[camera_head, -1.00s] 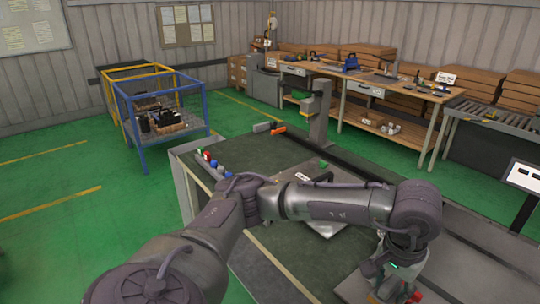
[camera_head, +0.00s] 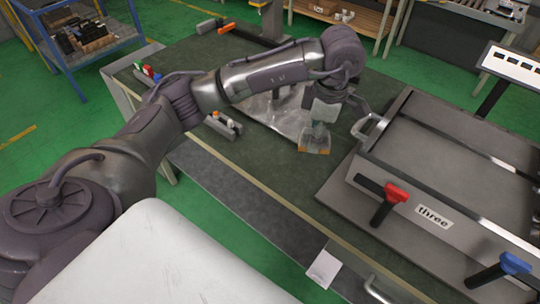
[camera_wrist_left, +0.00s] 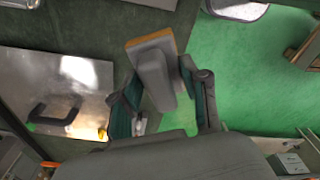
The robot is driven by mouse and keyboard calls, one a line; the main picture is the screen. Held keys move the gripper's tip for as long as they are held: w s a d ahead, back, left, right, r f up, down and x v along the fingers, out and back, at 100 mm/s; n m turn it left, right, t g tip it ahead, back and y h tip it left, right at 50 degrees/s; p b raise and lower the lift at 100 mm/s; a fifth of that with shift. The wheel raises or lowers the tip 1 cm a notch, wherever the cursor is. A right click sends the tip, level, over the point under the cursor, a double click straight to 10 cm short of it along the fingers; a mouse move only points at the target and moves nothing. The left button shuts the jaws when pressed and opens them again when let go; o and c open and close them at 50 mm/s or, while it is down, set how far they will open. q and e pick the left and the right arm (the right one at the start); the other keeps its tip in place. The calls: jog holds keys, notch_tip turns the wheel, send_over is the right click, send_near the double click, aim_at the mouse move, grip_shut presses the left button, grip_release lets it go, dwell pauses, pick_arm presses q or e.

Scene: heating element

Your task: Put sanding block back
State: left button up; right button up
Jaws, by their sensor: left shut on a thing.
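The sanding block (camera_head: 314,140) is a small grey block with an orange-brown edge. My left gripper (camera_head: 321,118) is shut on it, over the dark green bench top (camera_head: 270,190), just right of a shiny metal plate (camera_head: 262,110). Whether the block touches the bench cannot be told. In the left wrist view the block's grey body (camera_wrist_left: 152,72) sits between the fingers of the left gripper (camera_wrist_left: 163,98), its orange edge pointing away from the palm. My right gripper is not in view.
A large metal frame labelled "three" (camera_head: 433,216), with red and blue clamps, stands right of the gripper. A small grey holder (camera_head: 222,124) with orange and white items lies near the front edge. Small coloured items (camera_head: 147,71) stand at the left. The front bench middle is clear.

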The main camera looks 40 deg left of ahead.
pick_arm(q)
jog(key=n, duration=0.4)
jog(key=w+n, duration=0.1)
jog(key=shift+f+n, duration=0.4)
jog(key=n, duration=0.3)
jog(key=shift+w+f+g+h+b, duration=0.15)
jog(key=shift+f+g+h+b, duration=0.05)
jog(key=shift+g+h+b, duration=0.15)
jog(key=n, duration=0.3)
jog(key=f+n, duration=0.1)
jog(key=n, duration=0.1)
jog(key=shift+w+a+h, duration=0.1)
jog(key=shift+w+h, duration=0.15)
jog(key=shift+w, duration=0.1)
jog(key=n, duration=0.3)
jog(key=n+h+p, duration=0.1)
jog(key=n+p, duration=0.1)
jog(key=n, duration=1.2)
send_over(274, 160)
jog(key=shift+t, duration=0.45)
notch_tip(274, 160, down, 9)
jog(key=shift+a+f, duration=0.15)
jog(key=shift+f, duration=0.05)
notch_tip(274, 160, down, 4)
jog(key=shift+a+r+p, duration=0.1)
jog(key=shift+r+p, duration=0.05)
jog(key=shift+p, duration=0.25)
jog(key=shift+f, duration=0.25)
jog(key=shift+m, duration=0.3)
